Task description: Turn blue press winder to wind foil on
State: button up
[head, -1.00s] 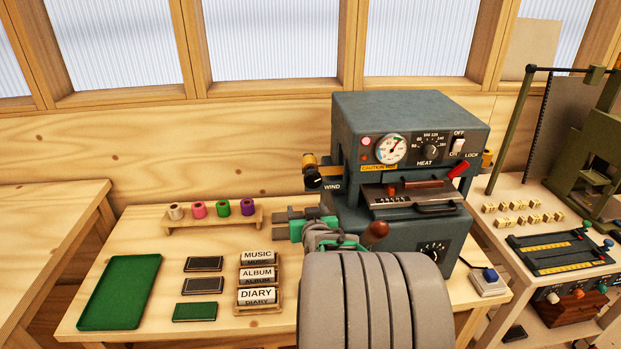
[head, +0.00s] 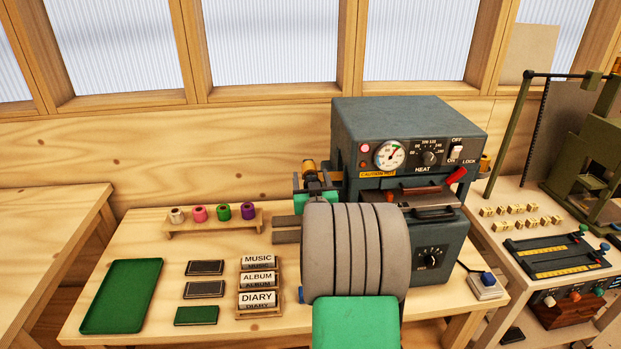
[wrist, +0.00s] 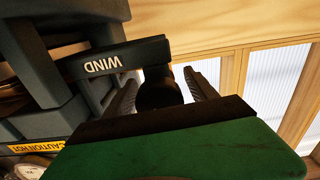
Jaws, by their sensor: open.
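The blue-grey press (head: 410,118) stands at the right of the bench. Its black winder knob (wrist: 158,92) shows in the wrist view beside an arm lettered WIND (wrist: 104,64). My gripper (wrist: 163,88) is open there, with one dark finger on each side of the knob. I cannot tell whether either finger touches it. In the head view my gripper (head: 316,181) is at the press's left side, below the gold foil roll (head: 309,165). My arm and the green gripper body hide most of the knob and the WIND label there.
A rack (head: 213,226) of coloured foil rolls, a green tray (head: 122,297), dark blocks and stacked title plates (head: 258,299) lie left of my arm. The press front carries a CAUTION HOT strip (head: 378,175). Another bench with a green machine stands right.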

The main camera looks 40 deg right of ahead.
jog(key=shift+c, duration=0.4)
jog(key=c, duration=1.2)
jog(key=shift+a, duration=0.1)
jog(key=shift+c, duration=0.5)
jog(key=shift+f+b, duration=0.1)
jog(key=shift+b, duration=0.2)
jog(key=shift+m+b, duration=0.3)
jog(key=m+b, duration=0.2)
jog(key=b, duration=0.1)
jog(key=shift+f+m+b, duration=0.15)
jog(key=shift+m+b, duration=0.15)
jog(key=m+b, duration=0.2)
jog(key=b, duration=0.1)
jog(key=m+b, duration=0.1)
jog(key=m, duration=0.1)
jog(key=shift+r+b, duration=0.25)
jog(key=shift+b, duration=0.05)
